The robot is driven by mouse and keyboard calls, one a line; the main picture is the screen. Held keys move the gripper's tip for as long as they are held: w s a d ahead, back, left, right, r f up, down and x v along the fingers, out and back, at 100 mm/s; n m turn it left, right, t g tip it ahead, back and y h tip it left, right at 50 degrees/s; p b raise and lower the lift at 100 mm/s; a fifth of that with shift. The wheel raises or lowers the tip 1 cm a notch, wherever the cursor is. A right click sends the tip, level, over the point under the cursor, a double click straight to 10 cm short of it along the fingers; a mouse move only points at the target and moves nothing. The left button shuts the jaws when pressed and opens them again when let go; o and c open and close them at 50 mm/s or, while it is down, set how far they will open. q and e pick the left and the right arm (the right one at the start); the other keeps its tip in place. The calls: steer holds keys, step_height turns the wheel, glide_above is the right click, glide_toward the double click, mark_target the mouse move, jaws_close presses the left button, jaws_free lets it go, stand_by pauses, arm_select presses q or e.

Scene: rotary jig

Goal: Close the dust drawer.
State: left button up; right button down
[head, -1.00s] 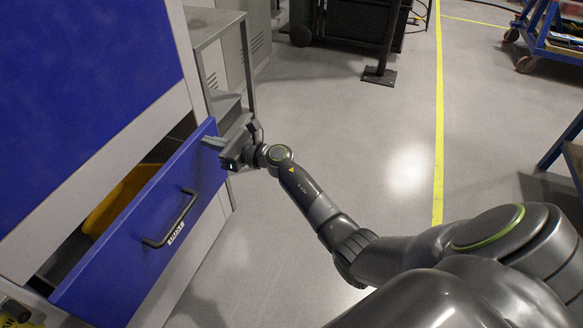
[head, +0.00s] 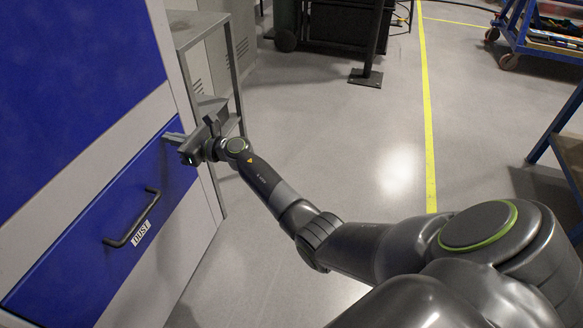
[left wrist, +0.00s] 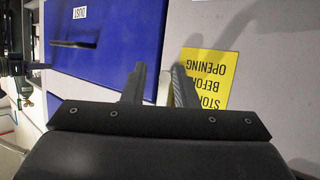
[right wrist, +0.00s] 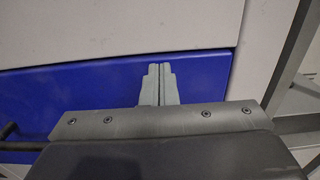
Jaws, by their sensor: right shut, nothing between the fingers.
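The blue dust drawer (head: 95,235) has a dark bar handle (head: 131,219) and a label reading DUST. In the head view its front sits about level with the grey cabinet face, and no gap shows. The drawer front also shows in the right wrist view (right wrist: 80,100) and in the left wrist view (left wrist: 105,45). My right gripper (head: 174,137) is shut and empty, its fingertips at the upper right corner of the drawer front. My left gripper (left wrist: 158,82) shows only in its own wrist view, fingers apart with nothing seen between them, facing the cabinet.
A yellow warning sign (left wrist: 208,75) is on the cabinet beside the drawer in the left wrist view. A grey metal stand (head: 205,50) is close behind my right gripper. Open floor lies to the right, with a blue cart (head: 540,35) at the far right.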

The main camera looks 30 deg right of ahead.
arm_select(q)
steer(key=r+t, duration=0.1)
steer(key=r, duration=0.1)
steer(key=w+r+t, duration=0.1)
steer(key=shift+w+a+r, duration=0.1)
steer(key=shift+w+r, duration=0.05)
steer(key=shift+r, duration=0.2)
arm_select(e)
steer(key=shift+w+a+r, duration=0.2)
steer(key=shift+w+r, duration=0.1)
steer(key=shift+r, duration=0.05)
